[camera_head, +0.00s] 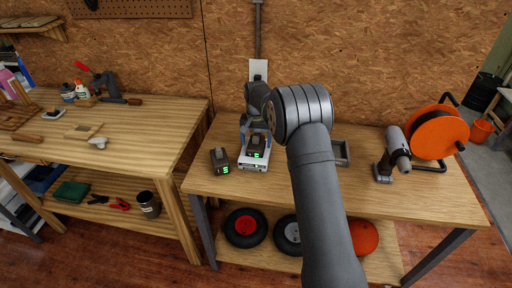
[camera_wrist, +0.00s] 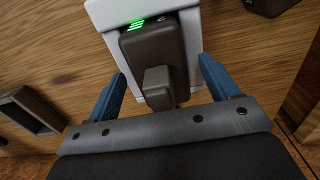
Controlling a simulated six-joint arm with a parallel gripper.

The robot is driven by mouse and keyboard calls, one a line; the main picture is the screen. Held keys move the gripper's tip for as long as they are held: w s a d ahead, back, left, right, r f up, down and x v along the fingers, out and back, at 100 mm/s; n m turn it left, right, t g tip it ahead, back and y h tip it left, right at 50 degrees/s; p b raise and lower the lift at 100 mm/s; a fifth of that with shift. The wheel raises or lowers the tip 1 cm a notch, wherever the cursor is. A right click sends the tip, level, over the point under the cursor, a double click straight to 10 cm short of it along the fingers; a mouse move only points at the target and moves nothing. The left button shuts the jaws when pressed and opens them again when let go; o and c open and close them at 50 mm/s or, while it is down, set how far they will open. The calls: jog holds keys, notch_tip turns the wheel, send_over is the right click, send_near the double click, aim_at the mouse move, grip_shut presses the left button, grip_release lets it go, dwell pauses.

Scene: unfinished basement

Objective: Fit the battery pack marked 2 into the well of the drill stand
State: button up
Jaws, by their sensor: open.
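A dark battery pack with green lights (camera_head: 257,144) sits in a white charger-like base (camera_head: 253,166) on the bench. In the wrist view this pack (camera_wrist: 150,50) lies between the blue fingers of my gripper (camera_wrist: 160,90), which are open, one on each side and apart from it. A second dark pack (camera_head: 219,159) stands on the bench to the left of the base; its edge shows in the wrist view (camera_wrist: 270,5). I cannot read the number on either pack. A grey open frame (camera_head: 342,152), perhaps the drill stand's well, is right of my arm and partly hidden by it.
A grey drill (camera_head: 397,150) stands on the bench's right, beside an orange cable reel (camera_head: 438,132). Bare bench top (camera_head: 370,190) lies in front of them. A second bench (camera_head: 150,115) with tools stands at left. Wheels (camera_head: 245,228) sit on the shelf below.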

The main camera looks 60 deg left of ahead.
jog(key=c, duration=1.3)
jog(key=shift+c, duration=1.1)
